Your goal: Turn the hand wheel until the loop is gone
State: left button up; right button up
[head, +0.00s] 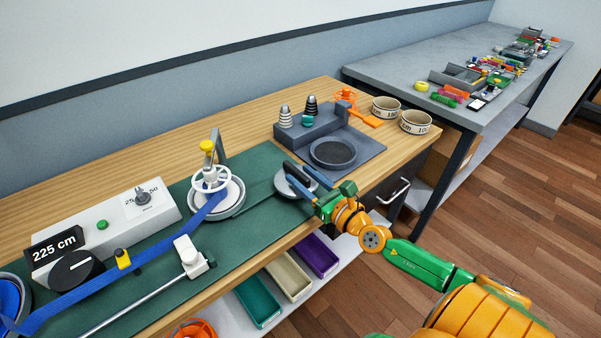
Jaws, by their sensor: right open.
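The white spoked hand wheel (210,179) with a yellow knob (207,146) stands on a round grey base on the green mat (255,165). A blue strap (110,286) runs from the blue roll (10,298) at the left edge up to the hand wheel, slanting upright near it. I cannot make out a separate slack loop. My right gripper (298,168) is open and empty, to the right of the wheel and apart from it, over a round grey disc (284,188) that it partly hides. My left gripper is not in view.
A white box (115,232) with a dial and a "225 cm" display (57,246) stands left. A metal rail with a white slider (190,257) lies in front. A grey tray (370,146) with weights and two tape rolls (415,122) are at right. Coloured bins sit below.

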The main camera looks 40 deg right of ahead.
jog(key=shift+w+a, duration=0.1)
jog(key=shift+w, duration=0.45)
grip_shut()
